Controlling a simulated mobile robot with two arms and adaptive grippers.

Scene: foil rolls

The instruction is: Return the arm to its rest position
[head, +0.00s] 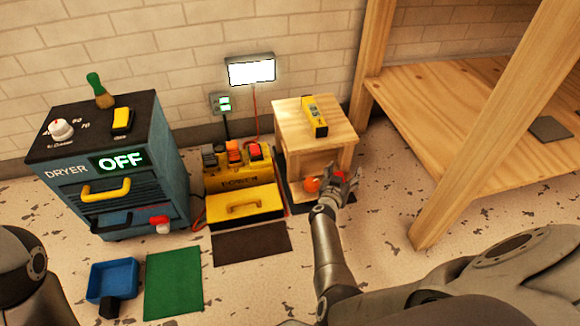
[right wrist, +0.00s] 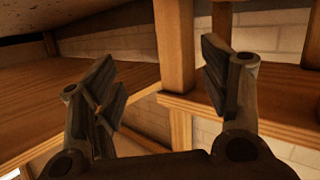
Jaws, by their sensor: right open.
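My right gripper (head: 340,184) is in front of the small wooden stand (head: 318,128) in the head view, beside an orange round thing (head: 312,185). A small bit of red shows by its fingers; I cannot tell what it belongs to. In the right wrist view the two fingers of my right gripper (right wrist: 165,85) are spread wide with nothing between them. Beyond them are wooden boards and posts (right wrist: 175,50). My right arm reaches in from the lower right of the head view. My left gripper is not in view; only part of my left arm shows at the lower left.
The dryer (head: 120,165), reading OFF, and a yellow machine (head: 243,205) stand left. A blue tray (head: 114,262), green mat (head: 173,283) and dark mat (head: 252,244) lie on the floor.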

